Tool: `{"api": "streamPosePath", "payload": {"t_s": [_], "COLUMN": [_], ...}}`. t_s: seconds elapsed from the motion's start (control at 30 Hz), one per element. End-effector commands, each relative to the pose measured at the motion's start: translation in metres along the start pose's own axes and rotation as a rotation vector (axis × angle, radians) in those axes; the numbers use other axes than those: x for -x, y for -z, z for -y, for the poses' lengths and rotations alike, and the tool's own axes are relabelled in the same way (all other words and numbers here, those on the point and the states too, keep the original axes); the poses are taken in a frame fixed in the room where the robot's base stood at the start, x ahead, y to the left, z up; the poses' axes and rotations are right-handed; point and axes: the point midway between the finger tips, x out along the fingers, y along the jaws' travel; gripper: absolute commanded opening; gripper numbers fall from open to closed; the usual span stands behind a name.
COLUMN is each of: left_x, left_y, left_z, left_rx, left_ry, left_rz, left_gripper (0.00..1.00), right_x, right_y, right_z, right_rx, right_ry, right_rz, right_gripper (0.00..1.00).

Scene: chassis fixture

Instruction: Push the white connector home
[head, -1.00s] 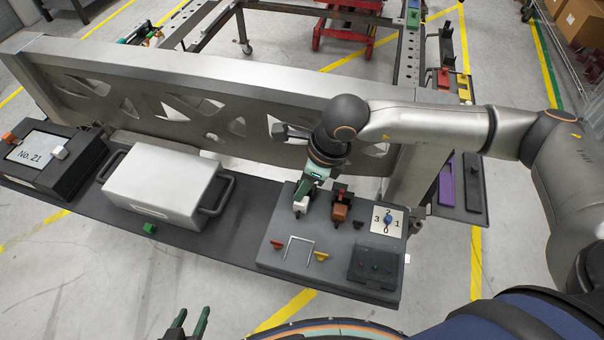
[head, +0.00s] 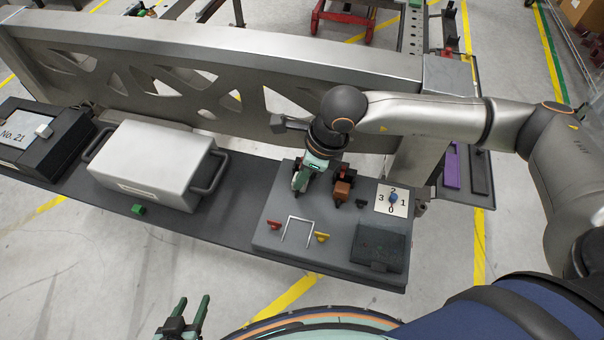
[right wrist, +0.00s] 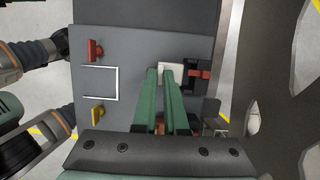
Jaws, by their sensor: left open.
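The white connector (right wrist: 178,72) shows in the right wrist view as a pale block at the fingertips of my right gripper (right wrist: 160,72). The two green fingers lie close together with a narrow gap. I cannot tell whether they grip the connector or only touch it. In the head view my right gripper (head: 300,184) points down at the back of the grey fixture board (head: 268,232) and hides most of the connector. How deep the connector sits is hidden. My left gripper (head: 192,300) is open and empty in front of the bench, low in the head view.
An orange-brown block (head: 342,191) stands right beside my right gripper. A numbered dial plate (head: 384,207), a dark box (head: 378,246), a white wire handle (head: 298,220), and red (head: 274,225) and yellow (head: 322,238) tabs are on the board. A white case (head: 150,160) stands left.

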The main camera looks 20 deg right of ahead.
Motion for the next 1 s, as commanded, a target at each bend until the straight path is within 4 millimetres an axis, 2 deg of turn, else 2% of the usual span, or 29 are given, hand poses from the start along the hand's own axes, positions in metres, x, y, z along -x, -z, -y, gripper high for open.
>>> {"api": "streamPosePath", "payload": {"t_s": [0.37,1.0], "left_x": [0.0,-0.003], "left_y": [0.0,-0.003], "left_z": [0.0,0.0], "left_rx": [0.0,0.0], "left_ry": [0.0,0.0], "left_rz": [-0.001,-0.002], "left_gripper": [0.51,0.51], "right_x": [0.0,-0.001], "right_y": [0.0,0.0], "right_z": [0.001,0.014], "right_rx": [0.0,-0.001], "right_ry": [0.0,0.003], "right_rz": [0.0,-0.002], "right_gripper": [0.0,0.0]}}
